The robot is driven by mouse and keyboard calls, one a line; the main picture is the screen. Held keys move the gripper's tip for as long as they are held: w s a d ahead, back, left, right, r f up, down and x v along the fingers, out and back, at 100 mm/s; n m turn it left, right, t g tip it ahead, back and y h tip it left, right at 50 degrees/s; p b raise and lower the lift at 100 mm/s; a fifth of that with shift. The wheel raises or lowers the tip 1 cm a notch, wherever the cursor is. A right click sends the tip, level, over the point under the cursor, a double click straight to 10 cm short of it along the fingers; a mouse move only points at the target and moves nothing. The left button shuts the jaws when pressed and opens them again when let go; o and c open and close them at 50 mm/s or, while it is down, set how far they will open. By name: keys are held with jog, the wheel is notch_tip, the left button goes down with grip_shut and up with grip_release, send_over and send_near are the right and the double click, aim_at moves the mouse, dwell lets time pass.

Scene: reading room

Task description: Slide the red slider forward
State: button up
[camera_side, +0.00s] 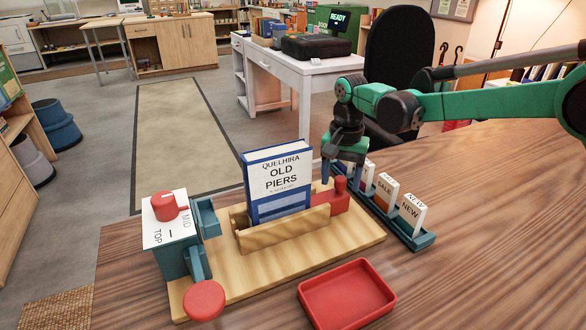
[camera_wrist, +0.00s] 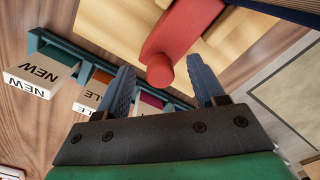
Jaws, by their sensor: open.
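The red slider (camera_side: 338,199), a block with an upright round knob, sits at the right end of the wooden holder on a light wooden board (camera_side: 262,268). A blue book titled "Old Piers" (camera_side: 277,182) stands in the holder beside it. In the wrist view the red slider (camera_wrist: 180,35) runs from the top edge down, and its knob end lies between the fingertips. My gripper (camera_side: 343,175) is open just above and around the knob; it also shows in the wrist view (camera_wrist: 163,78). Whether the fingers touch the knob cannot be told.
A teal rack (camera_side: 424,240) with labelled cards stands right of the board, close to my gripper. A red tray (camera_side: 346,295) lies in front. A teal box (camera_side: 175,258) with a red knob and a lever with a red disc stands at the board's left end.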

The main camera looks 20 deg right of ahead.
grip_shut()
dwell(1.4)
